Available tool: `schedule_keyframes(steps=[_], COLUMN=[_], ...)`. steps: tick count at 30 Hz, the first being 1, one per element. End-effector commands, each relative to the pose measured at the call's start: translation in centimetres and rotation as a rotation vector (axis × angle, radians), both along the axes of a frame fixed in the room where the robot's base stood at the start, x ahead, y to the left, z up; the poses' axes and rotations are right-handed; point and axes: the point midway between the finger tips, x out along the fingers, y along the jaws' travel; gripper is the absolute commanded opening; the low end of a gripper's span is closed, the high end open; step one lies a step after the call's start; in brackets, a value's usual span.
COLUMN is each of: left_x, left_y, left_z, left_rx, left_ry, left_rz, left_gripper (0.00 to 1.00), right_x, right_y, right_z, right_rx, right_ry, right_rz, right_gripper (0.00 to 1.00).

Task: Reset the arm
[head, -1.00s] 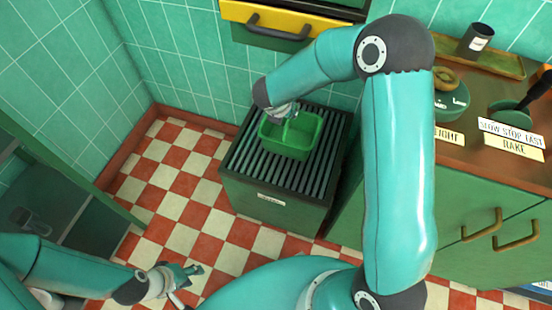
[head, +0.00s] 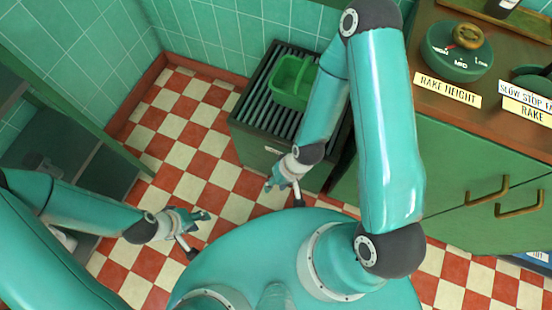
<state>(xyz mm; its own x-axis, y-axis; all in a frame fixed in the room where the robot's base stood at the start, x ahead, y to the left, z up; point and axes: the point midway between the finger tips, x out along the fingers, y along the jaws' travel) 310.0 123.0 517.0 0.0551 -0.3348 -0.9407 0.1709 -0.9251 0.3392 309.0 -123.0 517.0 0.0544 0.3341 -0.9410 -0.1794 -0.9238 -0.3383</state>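My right arm comes down from the upper right in the head view. Its gripper (head: 284,190) hangs in front of the dark slatted stand, with its fingers spread apart and nothing between them. My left gripper (head: 198,232) is at the lower left over the checkered floor, also with its fingers apart and empty.
A green cabinet (head: 465,165) with brass handles stands at the right. On its brown top are a green dial (head: 455,55) and a "RAKE HEIGHT" label (head: 447,90). A green tiled wall (head: 205,35) closes the back. The checkered floor (head: 190,130) left of the stand is clear.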

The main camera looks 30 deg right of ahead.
Motion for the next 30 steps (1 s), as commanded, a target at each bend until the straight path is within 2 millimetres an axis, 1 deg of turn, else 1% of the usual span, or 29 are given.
schedule_keyframes(steps=[6, 8, 10, 14, 18, 21, 22, 25, 30], left_x=[0.0, 0.0, 0.0, 0.0, 0.0, 0.0, 0.0, 0.0, 0.0], left_y=[0.0, 0.0, 0.0, 0.0, 0.0, 0.0, 0.0, 0.0, 0.0], left_z=[0.2, 0.8, 1.9, 5.0, 9.1, 11.5, 12.0, 13.0, 12.8], left_rx=[0.0, 0.0, 0.0, 0.0, 0.0, 0.0, 0.0, 0.0, 0.0], left_ry=[0.0, 0.0, 0.0, 0.0, -0.001, -0.001, -0.001, 0.0, 0.0], left_rz=[0.0, 0.0, 0.0, 0.0, 0.0, 0.0, 0.0, 0.0, 0.0], left_gripper=[0.4, 0.4, 0.4, 0.4, 0.4, 0.4, 0.4, 0.4, 0.4], right_x=[0.1, 0.1, 0.1, 0.1, 0.1, 0.1, 0.1, 0.1, 0.1], right_y=[0.0, 0.0, 0.0, 0.0, 0.0, 0.0, 0.0, 0.0, 0.0], right_z=[0.3, 0.8, 1.9, 5.0, 9.1, 11.5, 12.0, 12.9, 12.8], right_rx=[0.001, 0.0, 0.0, 0.0, 0.0, 0.0, 0.0, 0.0, 0.001], right_ry=[-0.003, -0.003, -0.003, -0.004, -0.004, -0.004, -0.004, -0.004, -0.003], right_rz=[0.004, 0.005, 0.006, 0.007, 0.007, 0.007, 0.007, 0.007, 0.008], right_gripper=[0.38, 0.38, 0.38, 0.38, 0.38, 0.38, 0.38, 0.38, 0.38])
